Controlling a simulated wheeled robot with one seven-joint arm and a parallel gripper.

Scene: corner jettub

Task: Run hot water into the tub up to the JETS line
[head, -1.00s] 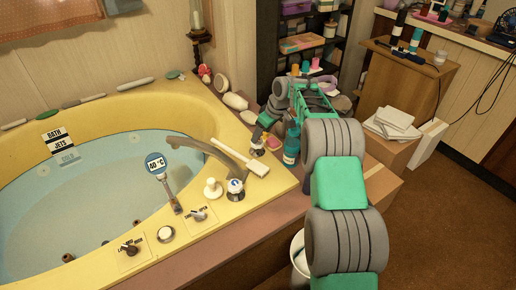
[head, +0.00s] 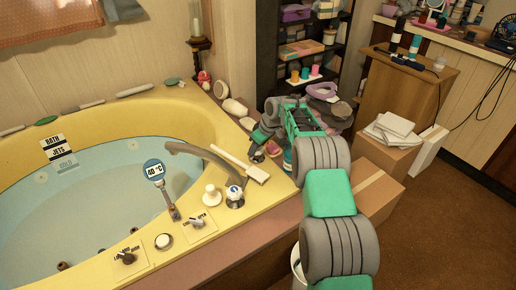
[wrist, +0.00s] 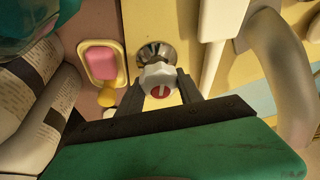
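The yellow corner tub (head: 205,112) holds pale blue water (head: 95,215), its surface a little below the JETS plate (head: 56,153), under a BATH plate (head: 53,140). A 40 °C thermometer sign (head: 154,170) stands at the near rim. The curved spout (head: 205,155) arches over the rim; I see no clear stream. A tap with a blue mark (head: 234,194) stands near it. In the wrist view, my gripper (wrist: 160,92) has its fingers either side of a white tap knob with a red mark (wrist: 159,76). Whether they press on it is unclear.
A long brush (head: 240,165) lies on the rim between the two taps. A pink soap in a dish (wrist: 103,63) and bottles sit close to my gripper. Two more controls, a small lever (head: 197,222) and another (head: 126,258), stand on the near rim.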

